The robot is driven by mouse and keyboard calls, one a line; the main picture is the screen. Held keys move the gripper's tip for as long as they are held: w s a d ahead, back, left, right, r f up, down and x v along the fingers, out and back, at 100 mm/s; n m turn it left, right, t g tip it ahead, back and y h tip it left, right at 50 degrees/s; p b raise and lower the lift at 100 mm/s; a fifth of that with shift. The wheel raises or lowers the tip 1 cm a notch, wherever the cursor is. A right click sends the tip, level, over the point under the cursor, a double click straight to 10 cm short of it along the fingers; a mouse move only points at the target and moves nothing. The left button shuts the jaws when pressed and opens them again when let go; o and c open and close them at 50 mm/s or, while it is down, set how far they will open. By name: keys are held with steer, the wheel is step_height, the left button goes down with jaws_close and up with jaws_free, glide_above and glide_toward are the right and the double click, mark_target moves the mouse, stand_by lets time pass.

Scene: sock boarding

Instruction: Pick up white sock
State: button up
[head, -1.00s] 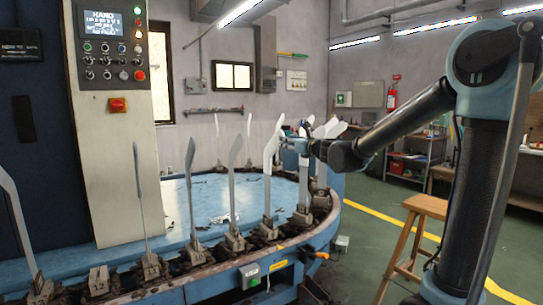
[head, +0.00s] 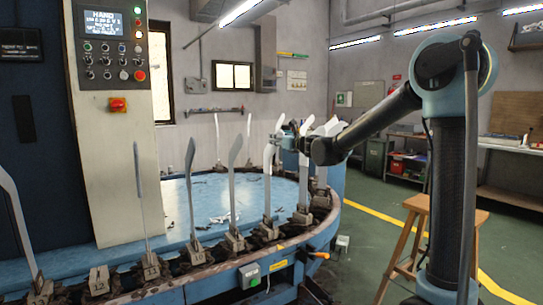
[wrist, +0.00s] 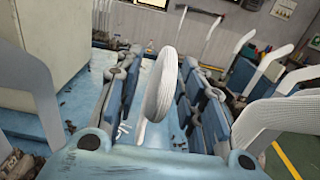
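A white ribbed sock (wrist: 162,85) shows between the two blue-grey fingers of my gripper (wrist: 160,75) in the wrist view. The fingers stand apart on either side of it; I cannot tell whether either one touches it. In the head view, my gripper (head: 287,143) is at the upper part of a white foot-shaped form (head: 267,178) at the front right of the round machine. The form's upper end is partly hidden by the gripper. Another white ribbed sock (wrist: 270,118) is on a form to the right in the wrist view.
Several upright forms stand in numbered holders around the blue round table (head: 205,195). A bare-looking form (head: 235,170) stands just left of the gripper. A control cabinet (head: 115,150) rises at the left. A wooden stool (head: 415,215) stands on the floor at the right.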

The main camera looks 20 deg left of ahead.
jaws_close()
steer(key=shift+r, duration=0.15)
